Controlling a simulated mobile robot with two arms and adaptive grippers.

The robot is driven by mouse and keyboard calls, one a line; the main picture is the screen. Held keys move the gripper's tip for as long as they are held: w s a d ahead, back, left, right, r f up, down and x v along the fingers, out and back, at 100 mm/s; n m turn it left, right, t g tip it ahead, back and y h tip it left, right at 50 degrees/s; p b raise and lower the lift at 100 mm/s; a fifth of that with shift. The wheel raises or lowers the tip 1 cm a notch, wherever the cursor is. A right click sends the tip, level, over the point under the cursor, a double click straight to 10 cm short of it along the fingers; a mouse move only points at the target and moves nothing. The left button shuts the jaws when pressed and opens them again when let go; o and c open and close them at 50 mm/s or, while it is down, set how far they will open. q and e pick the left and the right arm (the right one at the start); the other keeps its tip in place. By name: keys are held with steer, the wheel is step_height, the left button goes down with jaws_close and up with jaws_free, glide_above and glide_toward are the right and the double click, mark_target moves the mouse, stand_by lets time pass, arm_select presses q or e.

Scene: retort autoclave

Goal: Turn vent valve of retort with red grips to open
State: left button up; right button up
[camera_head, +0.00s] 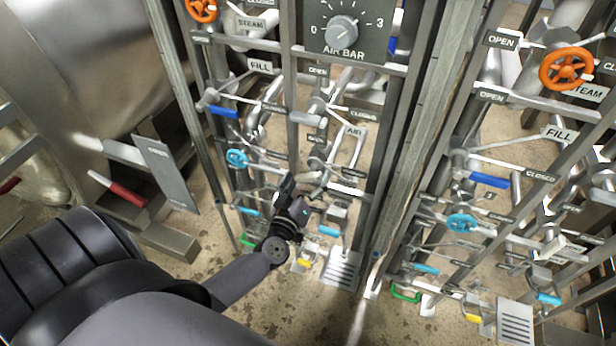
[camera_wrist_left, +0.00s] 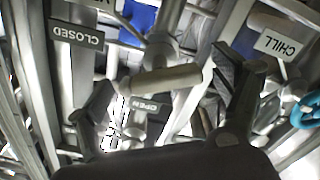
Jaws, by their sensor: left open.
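The left retort (camera_head: 85,75) is a large grey metal vessel with a red grip (camera_head: 118,189) on a lever at its lower side. Beside it stands a rack of pipes and valves with OPEN and CLOSED plates. My left gripper (camera_head: 300,192) is low in this rack, open. In the left wrist view, a pale bar-shaped handle (camera_wrist_left: 165,80) lies crosswise between the open fingers (camera_wrist_left: 165,95), with no clear contact. I cannot read a VENT label. My right gripper is not in view.
An AIR BAR dial (camera_head: 341,30) tops the rack. A blue lever (camera_head: 224,111), a light-blue wheel (camera_head: 237,158) and thin pipes crowd the gripper. A similar rack with an orange wheel (camera_head: 566,68) stands right, behind metal posts.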

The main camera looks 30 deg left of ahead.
arm_select(q)
steer(key=shift+w, duration=0.25)
steer(key=shift+c, duration=0.4)
steer(key=c, duration=1.1)
